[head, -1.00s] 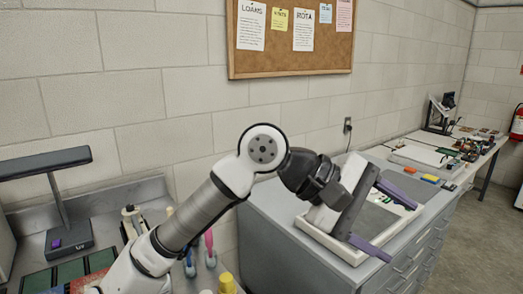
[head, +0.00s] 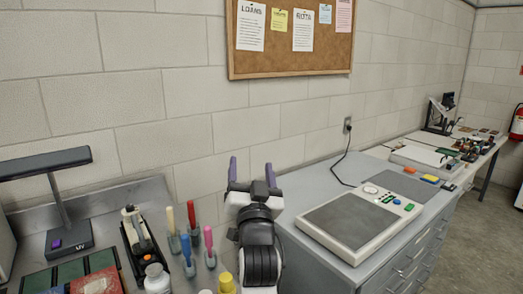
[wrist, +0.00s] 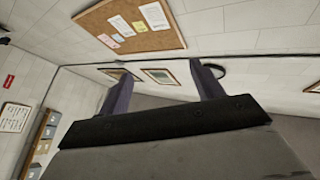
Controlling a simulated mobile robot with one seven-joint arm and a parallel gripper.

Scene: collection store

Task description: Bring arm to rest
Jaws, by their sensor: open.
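My gripper (head: 252,172) is in the lower middle of the head view, its two purple fingers pointing up and spread apart with nothing between them. My arm is folded in low, with the wrist below the fingers at the bottom of the picture. The fingers show against the block wall, and the gripper touches nothing that I can see. In the wrist view the open gripper (wrist: 160,88) faces the upper room, with the tilted wall behind it.
A grey scale-like device (head: 352,226) with coloured buttons lies on the grey cabinet (head: 300,190) to the right. A cork board (head: 290,62) hangs above.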

